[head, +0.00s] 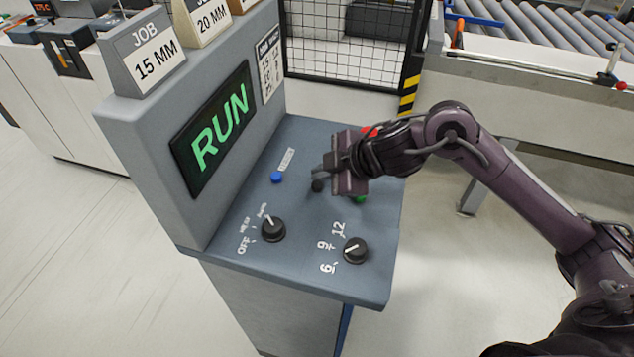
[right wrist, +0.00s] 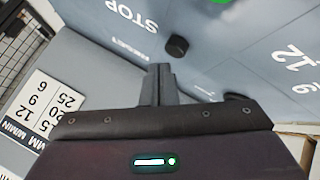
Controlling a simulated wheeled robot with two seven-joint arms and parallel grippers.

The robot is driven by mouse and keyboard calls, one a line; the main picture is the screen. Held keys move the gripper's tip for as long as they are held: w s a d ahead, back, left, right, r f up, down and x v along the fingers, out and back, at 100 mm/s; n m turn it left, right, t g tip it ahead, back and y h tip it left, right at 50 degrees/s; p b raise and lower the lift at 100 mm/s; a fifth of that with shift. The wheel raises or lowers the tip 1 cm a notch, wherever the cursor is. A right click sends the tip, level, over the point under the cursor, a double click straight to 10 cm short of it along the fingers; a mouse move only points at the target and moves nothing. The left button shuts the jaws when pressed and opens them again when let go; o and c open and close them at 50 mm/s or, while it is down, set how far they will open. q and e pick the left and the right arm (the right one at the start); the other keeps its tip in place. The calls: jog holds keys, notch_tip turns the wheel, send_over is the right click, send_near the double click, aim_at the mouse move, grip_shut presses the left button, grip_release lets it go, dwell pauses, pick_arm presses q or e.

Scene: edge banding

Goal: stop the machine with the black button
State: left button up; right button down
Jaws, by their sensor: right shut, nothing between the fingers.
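The black button (head: 317,186) is on the sloped top of the grey console, right of the blue button (head: 277,177). My right gripper (head: 319,172) is shut and empty, its fingertips just above the black button in the head view. In the right wrist view the black button (right wrist: 177,46) shows just beyond the shut fingertips (right wrist: 161,68), near the printed word STOP (right wrist: 131,14). A gap shows between tips and button there. The console screen (head: 212,128) reads RUN in green. My left gripper is not in view.
A green button (head: 360,198) and a red part (head: 369,131) are partly hidden by my right gripper. Two black knobs, a mode knob (head: 273,229) and a number knob (head: 356,250), stand nearer the front edge. A mesh fence (head: 340,45) stands behind the console.

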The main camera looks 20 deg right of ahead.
aim_at(322, 186)
jog(key=shift+f, duration=0.45)
jog(key=shift+f+b, duration=0.45)
jog(key=shift+f, duration=0.05)
dwell(0.9)
jog(key=shift+r+p, duration=0.95)
jog(key=shift+p, duration=0.1)
notch_tip(322, 186, up, 5)
jog(key=p, duration=0.5)
